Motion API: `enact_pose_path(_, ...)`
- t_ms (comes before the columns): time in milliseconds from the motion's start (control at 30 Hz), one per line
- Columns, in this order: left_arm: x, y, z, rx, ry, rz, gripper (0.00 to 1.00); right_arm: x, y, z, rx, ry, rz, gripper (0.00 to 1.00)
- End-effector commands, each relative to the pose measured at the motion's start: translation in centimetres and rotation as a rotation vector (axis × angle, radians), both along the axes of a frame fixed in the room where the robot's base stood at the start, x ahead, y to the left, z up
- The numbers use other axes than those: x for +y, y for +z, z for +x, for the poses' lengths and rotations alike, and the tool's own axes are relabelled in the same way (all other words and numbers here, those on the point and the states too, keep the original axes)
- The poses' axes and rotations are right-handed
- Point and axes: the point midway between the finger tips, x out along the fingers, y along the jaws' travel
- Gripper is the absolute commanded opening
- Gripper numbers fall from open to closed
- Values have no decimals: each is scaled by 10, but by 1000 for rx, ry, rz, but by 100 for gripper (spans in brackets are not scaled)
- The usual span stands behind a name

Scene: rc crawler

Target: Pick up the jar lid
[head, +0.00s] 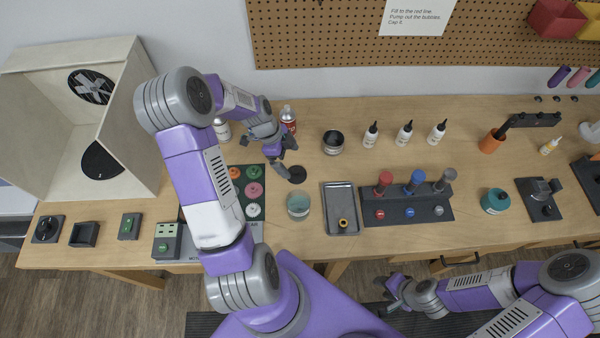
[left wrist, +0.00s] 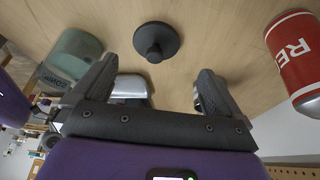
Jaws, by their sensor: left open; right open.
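The jar lid, a dark round disc with a knob (head: 297,174), lies on the wooden table just beyond the glass jar. In the left wrist view the lid (left wrist: 156,38) lies knob up, ahead of the fingertips and centred between them. My left gripper (head: 287,160) is open and empty, close to the lid but apart from it; its fingers show in the left wrist view (left wrist: 156,68). The teal-tinted glass jar (head: 298,206) stands open in front of the lid; a greenish jar shows at left (left wrist: 78,55). My right gripper (head: 388,290) is open and empty in front of the table.
A red-labelled bottle (head: 288,119) stands behind my left gripper; its label shows at right (left wrist: 300,62). A dark-topped jar (head: 333,142) stands to the right. A metal tray (head: 331,223) and a board with coloured pots (head: 262,205) flank the glass jar.

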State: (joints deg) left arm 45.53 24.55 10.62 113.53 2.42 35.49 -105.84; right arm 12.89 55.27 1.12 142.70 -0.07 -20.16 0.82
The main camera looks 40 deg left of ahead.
Motion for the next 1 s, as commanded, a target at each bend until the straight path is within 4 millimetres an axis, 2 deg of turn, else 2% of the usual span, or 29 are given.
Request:
enact_pose_path(433, -26, -52, 6, 4, -2, -3, 100, 0, 7, 0, 0, 0, 0, 43)
enact_pose_path(767, -28, -59, 7, 0, 0, 0, 100, 0, 7, 0, 0, 0, 0, 43)
enact_pose_path(1000, -28, -59, 7, 0, 0, 0, 63, 0, 7, 0, 0, 0, 0, 43)
